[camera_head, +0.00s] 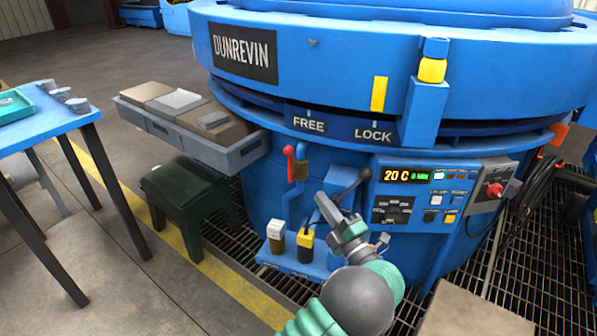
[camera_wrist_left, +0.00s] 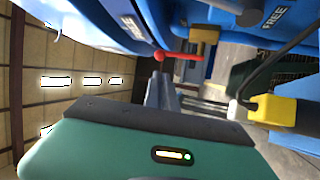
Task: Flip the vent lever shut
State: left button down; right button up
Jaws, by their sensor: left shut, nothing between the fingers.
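Two levers show on the blue furnace front, and I cannot tell which is the vent lever. One is a red handle (camera_head: 289,153) by a brass valve body (camera_head: 300,170) on a blue pipe. The other is a dark lever with a black ball knob (camera_head: 365,175), right of it. My left gripper (camera_head: 324,204) is shut and empty, in front of the furnace between and below the two levers, apart from the red handle. In the left wrist view, the red handle (camera_wrist_left: 182,57) shows beyond the closed fingertips (camera_wrist_left: 160,88). My right gripper is not in view.
A control panel (camera_head: 420,190) sits right of the levers. Below stand a yellow-capped post (camera_head: 306,240) and a white-capped post (camera_head: 276,235). A grey tray (camera_head: 200,150), a dark green stool (camera_head: 188,190) and a blue table (camera_head: 50,118) stand left. FREE and LOCK labels are above.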

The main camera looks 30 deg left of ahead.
aim_at(291, 155)
pick_arm(q)
jog(key=b+x, duration=0.6)
jog(key=x, duration=0.7)
jog(key=shift+w+a, duration=0.2)
jog(key=shift+a, duration=0.05)
jog(key=shift+w+a+r, duration=0.1)
jog(key=shift+a+r, duration=0.1)
